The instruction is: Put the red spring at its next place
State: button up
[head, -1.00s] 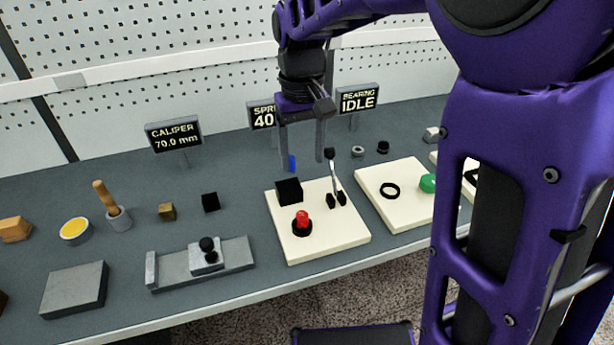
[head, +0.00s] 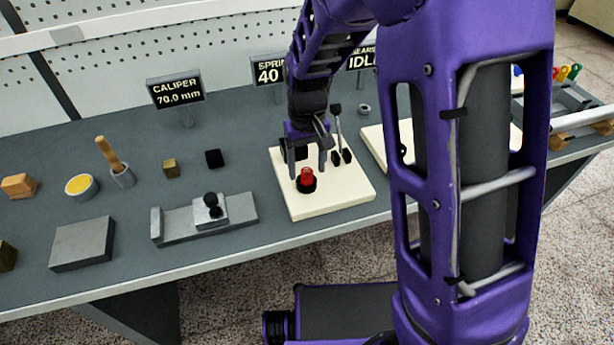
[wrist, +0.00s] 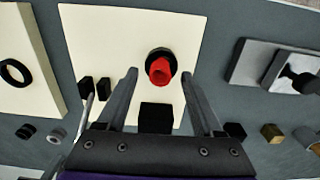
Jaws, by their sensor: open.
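The red spring (head: 307,176) stands upright in a black round seat on a cream board (head: 335,200). In the wrist view the red spring (wrist: 160,70) shows beyond and between my fingertips, with the black seat around its base. My gripper (head: 308,168) is open and empty, its fingers pointing down near the red spring. In the wrist view the gripper (wrist: 160,80) has a finger on each side of the spring, apart from it. A black block (wrist: 156,117) on the same board lies between the fingers, nearer the palm.
A lever with black blocks (head: 340,140) stands right of the spring on the board. The spring sign (head: 268,70) is behind, partly covered by my arm. A grey caliper fixture (head: 205,215) lies left. A second board with a black ring (wrist: 15,72) is partly hidden by my arm.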

jog(key=shift+f, duration=0.8)
grip_shut()
jog(key=shift+r, duration=0.1)
